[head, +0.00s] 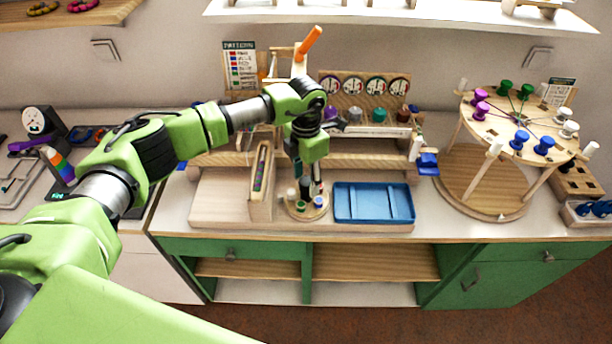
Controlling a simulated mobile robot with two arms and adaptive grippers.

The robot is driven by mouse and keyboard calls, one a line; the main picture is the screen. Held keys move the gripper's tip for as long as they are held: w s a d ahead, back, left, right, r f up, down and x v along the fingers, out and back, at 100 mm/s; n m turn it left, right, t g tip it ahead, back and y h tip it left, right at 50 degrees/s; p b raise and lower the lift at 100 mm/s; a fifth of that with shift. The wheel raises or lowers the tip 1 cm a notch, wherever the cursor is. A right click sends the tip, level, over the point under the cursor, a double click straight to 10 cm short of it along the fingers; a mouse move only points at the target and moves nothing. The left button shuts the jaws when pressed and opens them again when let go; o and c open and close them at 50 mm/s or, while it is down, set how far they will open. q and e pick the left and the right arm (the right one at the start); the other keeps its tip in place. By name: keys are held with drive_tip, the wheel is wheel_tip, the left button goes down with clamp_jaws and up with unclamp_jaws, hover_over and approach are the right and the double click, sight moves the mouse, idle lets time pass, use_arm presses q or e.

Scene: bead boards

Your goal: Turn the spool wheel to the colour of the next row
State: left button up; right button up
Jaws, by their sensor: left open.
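The spool wheel looks to be the small round wooden disc (297,213) on the worktop, bearing a few small coloured spools; green and blue ones show, and others are partly hidden. My left gripper (311,190) reaches down over this disc from above, open, with its dark fingers among or just above the spools. I cannot tell whether it touches one. A pattern card (240,68) with rows of coloured marks stands at the back left of the bench. My right gripper is not in view.
A blue tray (374,217) lies just right of the disc, and an upright wooden holder (261,182) stands close on its left. A large round peg board (499,118) with coloured pegs stands at the right. A rack with round dials (365,87) is behind.

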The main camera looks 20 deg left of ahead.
use_arm(q)
drive_tip(key=shift+f, duration=0.45)
drive_tip(key=c, duration=1.1)
